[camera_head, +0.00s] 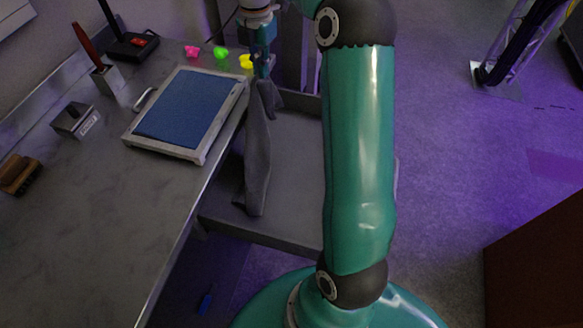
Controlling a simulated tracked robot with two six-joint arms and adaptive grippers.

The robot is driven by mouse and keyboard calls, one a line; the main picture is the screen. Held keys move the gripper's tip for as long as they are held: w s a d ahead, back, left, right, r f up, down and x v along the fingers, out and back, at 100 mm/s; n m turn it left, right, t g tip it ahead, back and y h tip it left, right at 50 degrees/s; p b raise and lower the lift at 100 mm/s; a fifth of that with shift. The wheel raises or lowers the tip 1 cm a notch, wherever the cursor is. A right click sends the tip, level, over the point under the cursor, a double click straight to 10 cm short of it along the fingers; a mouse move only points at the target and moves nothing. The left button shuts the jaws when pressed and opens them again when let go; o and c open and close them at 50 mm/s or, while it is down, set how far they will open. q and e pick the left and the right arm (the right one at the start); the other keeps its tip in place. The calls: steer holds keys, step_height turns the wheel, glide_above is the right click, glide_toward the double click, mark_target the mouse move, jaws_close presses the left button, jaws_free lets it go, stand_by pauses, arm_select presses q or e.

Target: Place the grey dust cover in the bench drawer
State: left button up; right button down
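The grey dust cover (257,155) hangs as a long, narrow fold from my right gripper (262,68). The gripper's fingers are closed at the cover's top end. The bench drawer (298,165) is pulled out from the bench's right side, and its grey floor shows. In the picture the cover hangs in front of the drawer's left part, with its lower end near the drawer's near edge. I cannot tell whether it touches the drawer floor. My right arm hides the drawer's right part. My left gripper is out of view.
The metal bench (95,225) holds a blue-topped framed panel (190,105), a brush (18,174), a grey block (76,120), a holder with a red-handled tool (106,79), and small pink, green and yellow pieces (220,52). A truss (510,50) stands at the far right.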

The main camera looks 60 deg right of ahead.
steer(key=shift+m, duration=0.4)
steer(key=s+a+f, duration=0.4)
steer(key=s+f, duration=0.3)
steer(key=s+a+f, duration=0.3)
steer(key=s+f, duration=0.4)
steer(key=f, duration=0.1)
steer(key=s+a+f, duration=0.4)
steer(key=s+f, duration=0.3)
steer(key=f, duration=0.1)
steer(key=shift+s+a, duration=0.35)
steer(key=c, duration=0.9)
jaws_free()
